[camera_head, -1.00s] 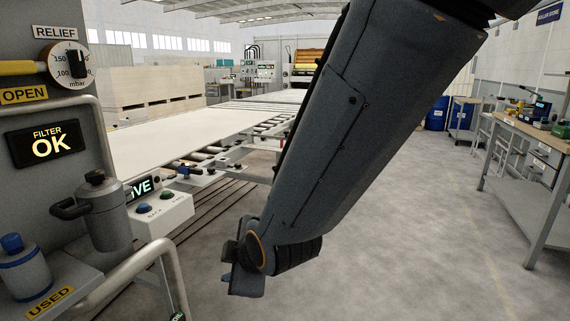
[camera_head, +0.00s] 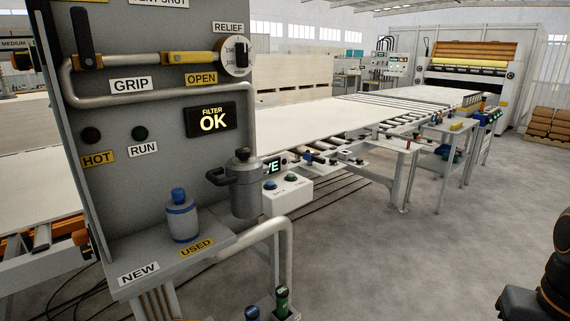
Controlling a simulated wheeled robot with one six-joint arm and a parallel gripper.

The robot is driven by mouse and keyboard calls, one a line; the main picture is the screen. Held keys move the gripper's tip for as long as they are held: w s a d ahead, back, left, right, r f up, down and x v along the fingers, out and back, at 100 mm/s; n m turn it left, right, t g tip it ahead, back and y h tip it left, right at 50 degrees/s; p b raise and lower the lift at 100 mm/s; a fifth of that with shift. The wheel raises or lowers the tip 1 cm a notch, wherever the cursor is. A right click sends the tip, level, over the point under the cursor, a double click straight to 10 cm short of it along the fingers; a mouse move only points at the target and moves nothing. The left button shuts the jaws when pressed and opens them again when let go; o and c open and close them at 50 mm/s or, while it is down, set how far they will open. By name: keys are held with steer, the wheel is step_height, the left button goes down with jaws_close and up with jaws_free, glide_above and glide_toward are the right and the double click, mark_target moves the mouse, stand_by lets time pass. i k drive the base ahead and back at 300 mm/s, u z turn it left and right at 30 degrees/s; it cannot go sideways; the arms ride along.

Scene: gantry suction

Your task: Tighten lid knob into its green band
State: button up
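A grey filter canister (camera_head: 240,195) with a side handle stands upright against the front of the panel in the head view. A dark lid knob (camera_head: 242,154) sits on top of its lid. The knob is too small to read its position, and I cannot make out a green band on it. The FILTER sign (camera_head: 212,120) above reads OK. My gripper's fingers are not in view; only a dark part of my arm shows at the lower right edge, well away from the canister.
A blue-topped bottle (camera_head: 181,216) stands on the shelf (camera_head: 143,259) left of the canister. A bent pipe rail (camera_head: 262,232) and a button box (camera_head: 287,194) are close by. A roller conveyor (camera_head: 345,150) runs behind. Open floor (camera_head: 400,270) lies to the right.

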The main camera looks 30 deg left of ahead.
mark_target(243, 153)
steer(key=u, duration=1.75)
